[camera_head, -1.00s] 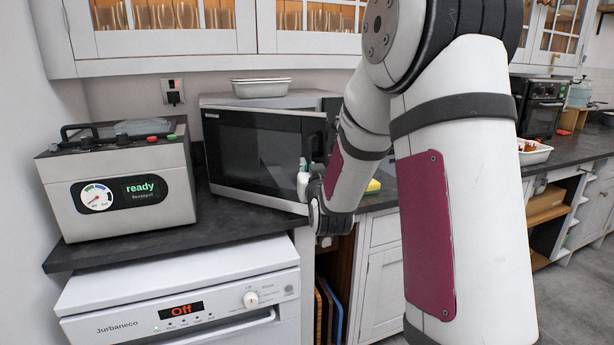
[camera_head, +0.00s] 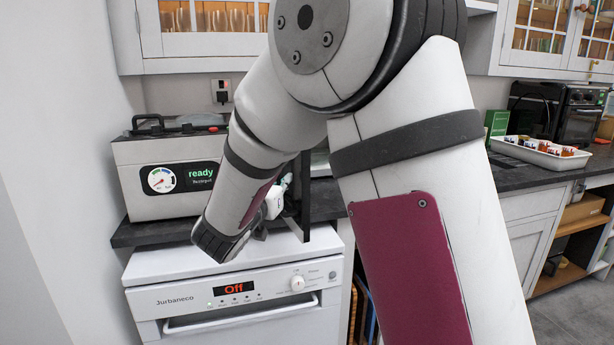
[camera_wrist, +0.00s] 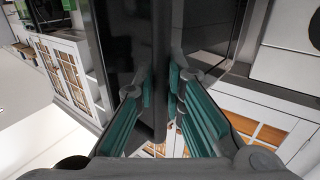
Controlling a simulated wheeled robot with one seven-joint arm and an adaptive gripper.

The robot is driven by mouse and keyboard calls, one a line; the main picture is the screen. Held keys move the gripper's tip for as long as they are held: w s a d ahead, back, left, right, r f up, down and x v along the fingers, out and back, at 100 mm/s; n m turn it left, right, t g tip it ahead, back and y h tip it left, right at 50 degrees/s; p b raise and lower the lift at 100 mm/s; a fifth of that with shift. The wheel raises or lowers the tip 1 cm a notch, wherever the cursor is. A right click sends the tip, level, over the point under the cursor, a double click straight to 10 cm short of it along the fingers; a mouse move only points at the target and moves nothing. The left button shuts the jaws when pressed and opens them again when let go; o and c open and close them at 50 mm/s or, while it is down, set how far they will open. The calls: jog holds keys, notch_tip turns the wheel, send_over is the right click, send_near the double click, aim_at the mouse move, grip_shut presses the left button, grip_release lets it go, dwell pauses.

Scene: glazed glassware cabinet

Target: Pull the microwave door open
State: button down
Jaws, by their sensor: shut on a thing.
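The microwave is mostly hidden behind my arm in the head view. Its dark door (camera_head: 306,205) shows there almost edge-on, swung out over the front of the counter. My gripper (camera_head: 288,188) is at the door's left side, partly hidden by my own wrist. In the wrist view, the teal fingers of my gripper (camera_wrist: 160,105) are closed around the dark upright handle (camera_wrist: 160,65) of the door. The glossy dark door panel (camera_wrist: 122,45) shows beside it. The exact finger contact is hard to make out.
A grey appliance reading "ready" (camera_head: 160,195) stands left on the counter. A white dishwasher reading "Off" (camera_head: 215,275) is below the gripper. A white tray of jars (camera_head: 540,154) and a dark oven (camera_head: 580,115) stand to the right. Glazed cabinets (camera_head: 215,18) hang above.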

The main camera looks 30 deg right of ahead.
jog(key=shift+w+a, duration=0.2)
jog(key=shift+a, duration=0.65)
jog(key=shift+w+a, duration=0.25)
jog(key=shift+a, duration=0.55)
jog(key=shift+w+a, duration=0.2)
jog(key=shift+a, duration=0.65)
jog(key=c, duration=1.7)
grip_release()
jog(key=shift+o, duration=0.2)
jog(key=v, duration=1.2)
